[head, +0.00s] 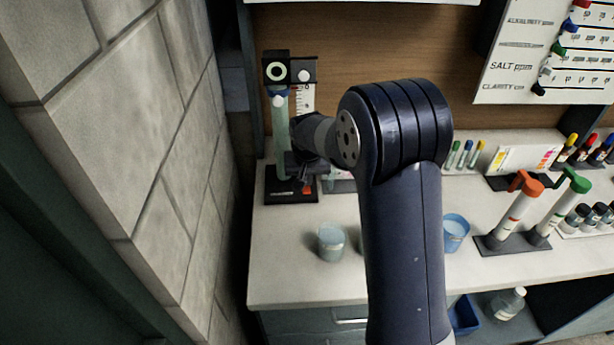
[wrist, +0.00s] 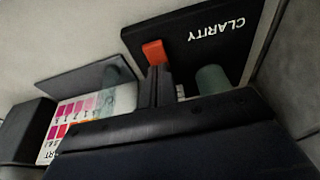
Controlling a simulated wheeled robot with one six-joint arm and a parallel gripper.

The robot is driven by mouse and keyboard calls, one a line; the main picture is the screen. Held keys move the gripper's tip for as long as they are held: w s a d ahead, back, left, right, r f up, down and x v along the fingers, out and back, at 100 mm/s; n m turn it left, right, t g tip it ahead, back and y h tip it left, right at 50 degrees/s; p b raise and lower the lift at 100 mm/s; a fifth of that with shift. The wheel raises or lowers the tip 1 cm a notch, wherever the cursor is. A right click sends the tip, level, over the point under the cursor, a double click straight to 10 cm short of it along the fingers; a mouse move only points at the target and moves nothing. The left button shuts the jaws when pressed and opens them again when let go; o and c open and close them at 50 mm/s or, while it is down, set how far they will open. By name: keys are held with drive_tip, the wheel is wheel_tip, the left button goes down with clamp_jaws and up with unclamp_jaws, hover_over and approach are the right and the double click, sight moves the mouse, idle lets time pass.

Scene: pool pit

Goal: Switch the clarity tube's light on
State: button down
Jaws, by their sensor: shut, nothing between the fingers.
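The clarity tube (head: 282,125) is a tall, pale green tube on a black base (head: 283,197) at the back left of the counter, with a black head on top. In the wrist view the base (wrist: 185,32) is lettered CLARITY, and the tube's lower end (wrist: 211,79) stands on it. The red rocker switch (head: 307,190) is on the base and shows orange-red in the wrist view (wrist: 154,52). My gripper (head: 300,165) is shut and empty, its fingertips (wrist: 157,72) right at the switch. I cannot tell whether they touch. I see no clear glow in the tube.
A stone wall (head: 150,130) rises close on the left. A clear cup (head: 331,242) and a blue cup (head: 455,232) stand on the counter (head: 290,275). Tubes with orange and green tops (head: 520,205) stand at right. A pink colour chart (wrist: 75,115) lies near my gripper.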

sight(308, 192)
drive_tip(key=shift+s+f, duration=0.1)
drive_tip(key=shift+s, duration=0.05)
drive_tip(key=shift+s+b, duration=0.3)
drive_tip(key=shift+s, duration=0.45)
drive_tip(key=shift+r, duration=0.3)
drive_tip(key=p+v, duration=0.3)
drive_tip(key=v, duration=0.1)
drive_tip(key=shift+w, duration=0.35)
drive_tip(key=b+v, duration=0.2)
drive_tip(key=v, duration=0.7)
drive_tip(key=shift+s+r, duration=0.25)
drive_tip(key=shift+s, duration=0.2)
drive_tip(key=shift+f, duration=0.1)
